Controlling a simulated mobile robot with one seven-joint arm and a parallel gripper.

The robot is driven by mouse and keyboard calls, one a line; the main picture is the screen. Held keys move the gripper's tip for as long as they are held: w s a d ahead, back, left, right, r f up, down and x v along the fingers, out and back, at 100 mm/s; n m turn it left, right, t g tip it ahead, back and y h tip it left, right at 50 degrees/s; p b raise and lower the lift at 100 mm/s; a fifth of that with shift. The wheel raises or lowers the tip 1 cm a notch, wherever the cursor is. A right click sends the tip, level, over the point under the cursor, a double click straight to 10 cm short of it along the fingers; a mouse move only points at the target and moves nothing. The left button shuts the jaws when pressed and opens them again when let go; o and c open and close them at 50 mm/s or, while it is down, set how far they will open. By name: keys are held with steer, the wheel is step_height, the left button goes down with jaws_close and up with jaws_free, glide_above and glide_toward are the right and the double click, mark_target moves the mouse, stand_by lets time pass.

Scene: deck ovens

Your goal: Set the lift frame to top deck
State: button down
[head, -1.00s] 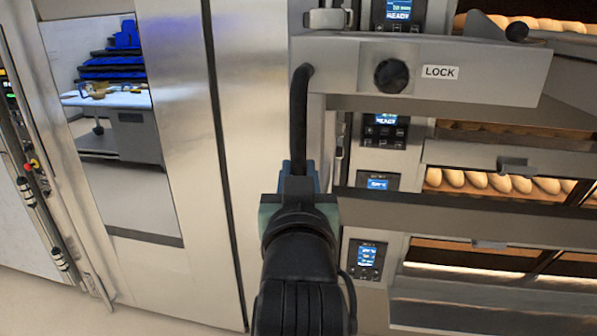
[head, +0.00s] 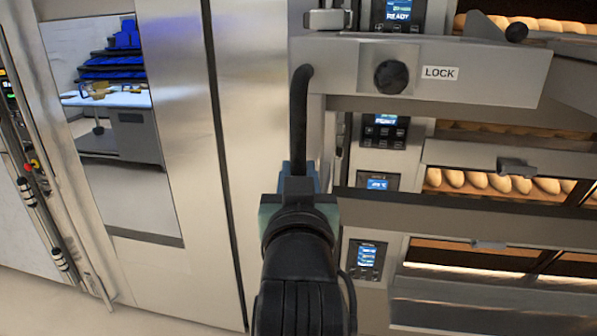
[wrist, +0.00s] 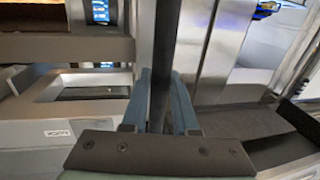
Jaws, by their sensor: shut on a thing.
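The lift frame (head: 450,62) is a grey metal beam across the upper right of the head view, with a round black knob (head: 391,76) and a LOCK label (head: 440,73). A black curved handle (head: 299,115) hangs down from its left end. My gripper (head: 298,172) is shut on the lower part of this handle. In the wrist view the black handle (wrist: 164,55) runs upright between the blue-grey fingers of my gripper (wrist: 160,100). The fingertips are partly hidden by my own wrist in the head view.
Stacked oven decks with bread loaves (head: 500,182) and lit control panels (head: 385,130) stand on the right. A tall steel door with a window (head: 115,90) is on the left. Bare floor (head: 130,318) shows at the lower left.

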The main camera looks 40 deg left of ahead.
steer(key=shift+r+p, duration=0.4)
steer(key=shift+r, duration=0.75)
steer(key=c, duration=0.7)
jaws_free()
steer(key=shift+f, duration=0.2)
steer(key=shift+f, duration=0.1)
steer(key=shift+d, duration=0.1)
